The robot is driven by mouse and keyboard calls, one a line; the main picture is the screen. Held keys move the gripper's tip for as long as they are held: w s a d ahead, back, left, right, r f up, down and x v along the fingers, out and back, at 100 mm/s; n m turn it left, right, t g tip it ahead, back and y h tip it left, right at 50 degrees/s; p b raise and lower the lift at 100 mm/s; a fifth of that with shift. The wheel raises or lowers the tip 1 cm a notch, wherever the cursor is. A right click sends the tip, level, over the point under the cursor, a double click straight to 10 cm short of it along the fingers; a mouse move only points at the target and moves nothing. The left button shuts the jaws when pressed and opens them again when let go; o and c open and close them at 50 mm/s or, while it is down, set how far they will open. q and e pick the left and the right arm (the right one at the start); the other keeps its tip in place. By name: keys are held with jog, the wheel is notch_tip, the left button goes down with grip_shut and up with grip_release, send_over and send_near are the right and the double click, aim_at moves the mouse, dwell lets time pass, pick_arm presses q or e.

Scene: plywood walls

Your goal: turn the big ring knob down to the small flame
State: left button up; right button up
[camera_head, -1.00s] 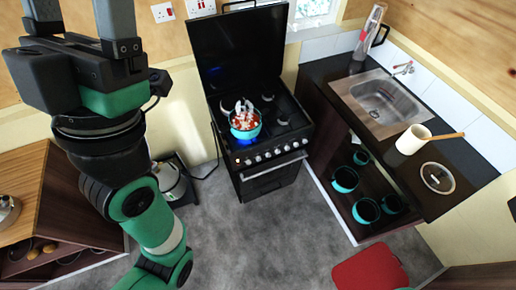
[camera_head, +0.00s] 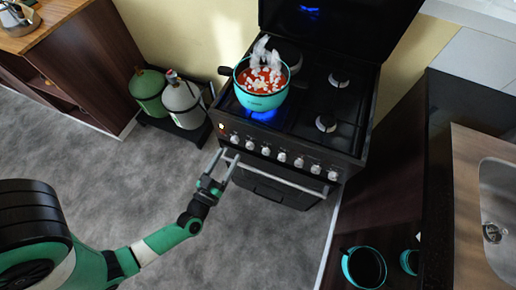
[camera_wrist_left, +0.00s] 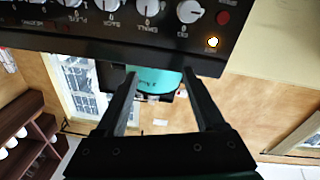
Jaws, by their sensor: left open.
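A row of white knobs runs along the front of the black stove. The leftmost, by the orange light, appears to be the big ring knob (camera_head: 234,139). A blue flame (camera_head: 262,115) burns under a teal pot (camera_head: 258,100) of red food with white pieces. My left gripper (camera_head: 226,160) is open and empty, in front of the stove just below the left knobs and apart from the big ring knob. My right gripper is out of view.
The oven handle (camera_head: 275,176) runs below the knobs, close to the gripper. Two gas cylinders (camera_head: 183,103) stand left of the stove. The grey floor before the stove is clear.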

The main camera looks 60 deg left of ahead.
pick_arm(q)
jog(key=g+b, duration=0.1)
jog(key=b, duration=0.2)
send_near(233, 142)
jog(key=v, duration=0.3)
jog(key=b+x, duration=0.2)
jog(key=x, duration=0.8)
jog(key=shift+w+a+f+b, duration=0.1)
jog(key=shift+w+a+b, duration=0.05)
jog(key=shift+w+b, duration=0.2)
jog(key=shift+w+a, duration=0.25)
jog(key=shift+w, duration=0.15)
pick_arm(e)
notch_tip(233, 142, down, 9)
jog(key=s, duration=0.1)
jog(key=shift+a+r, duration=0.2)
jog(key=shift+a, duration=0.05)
pick_arm(q)
jog(key=shift+c, duration=0.3)
grip_shut()
